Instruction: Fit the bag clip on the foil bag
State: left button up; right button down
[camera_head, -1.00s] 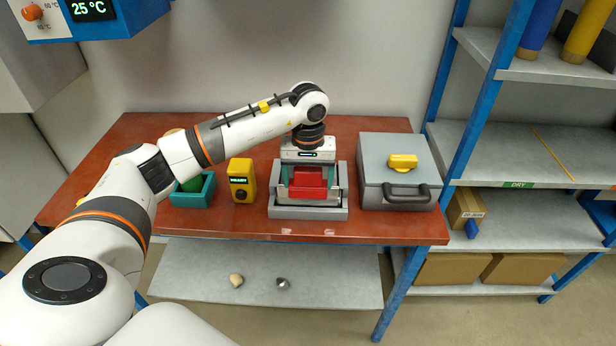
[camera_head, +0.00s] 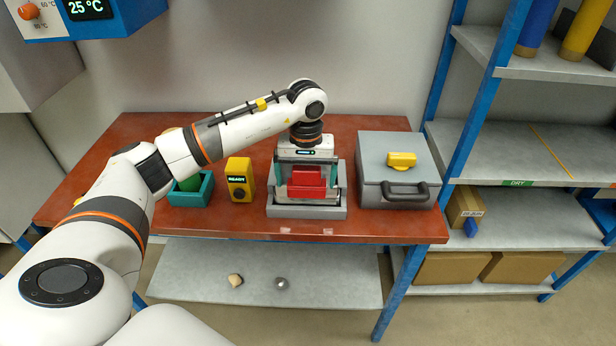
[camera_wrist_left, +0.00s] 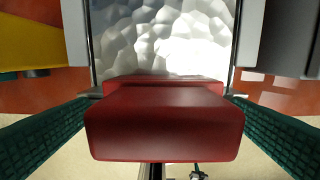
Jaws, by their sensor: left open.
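The red bag clip (camera_head: 306,183) sits in the grey fixture on the red-brown bench. In the left wrist view the clip (camera_wrist_left: 165,125) lies across the near edge of the silver, crinkled foil bag (camera_wrist_left: 165,38). I cannot tell how far the bag's edge goes into the clip. My left gripper (camera_head: 307,174) is right above the clip, pointing down. Its teal-padded fingers are open, one on each side of the clip, with a gap at both sides in the wrist view. In the head view the gripper hides most of the bag. My right gripper is not in view.
The grey fixture (camera_head: 337,212) surrounds the bag. A yellow READY box (camera_head: 240,188) and a teal bin (camera_head: 190,198) stand to its left. A grey case (camera_head: 393,150) with a yellow latch stands close to its right. The bench front has a clear strip.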

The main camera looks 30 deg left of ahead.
pick_arm(q)
notch_tip(320, 180, up, 10)
jog(key=shift+w+d+r+b, duration=0.15)
jog(key=shift+b, duration=0.8)
jog(key=shift+r, duration=0.75)
